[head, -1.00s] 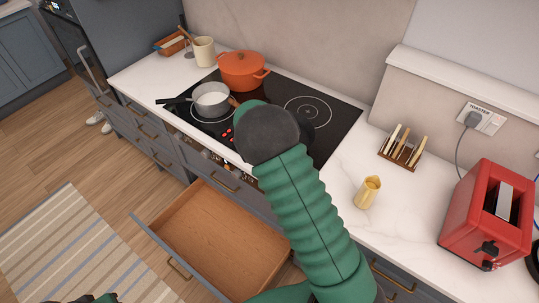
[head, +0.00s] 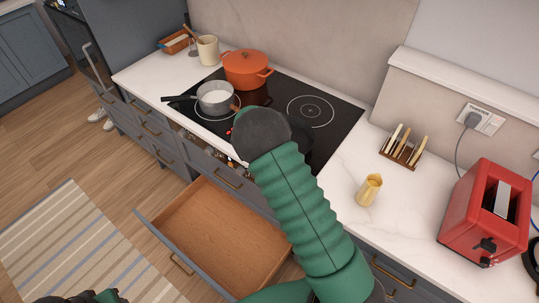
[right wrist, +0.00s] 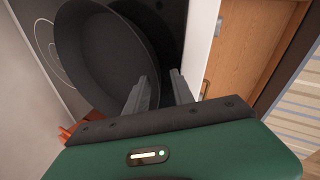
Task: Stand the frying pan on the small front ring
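The dark frying pan (right wrist: 105,55) fills the upper left of the right wrist view, its inside facing the camera. In the head view it is mostly hidden behind my right wrist. My right gripper (right wrist: 160,82) has its two fingers at the near edge of the pan, one on each side, and looks shut on it; the handle itself is hidden. A dark shadow beside the pan lies on the black hob (head: 345,100). The small front ring is hidden behind my right arm. My left gripper (head: 92,298) barely shows at the bottom left edge.
A grey saucepan (head: 216,99) of white liquid and an orange pot (head: 247,69) stand on the hob's left part. The back right ring (head: 310,111) is bare. An open drawer (head: 215,230) juts out below.

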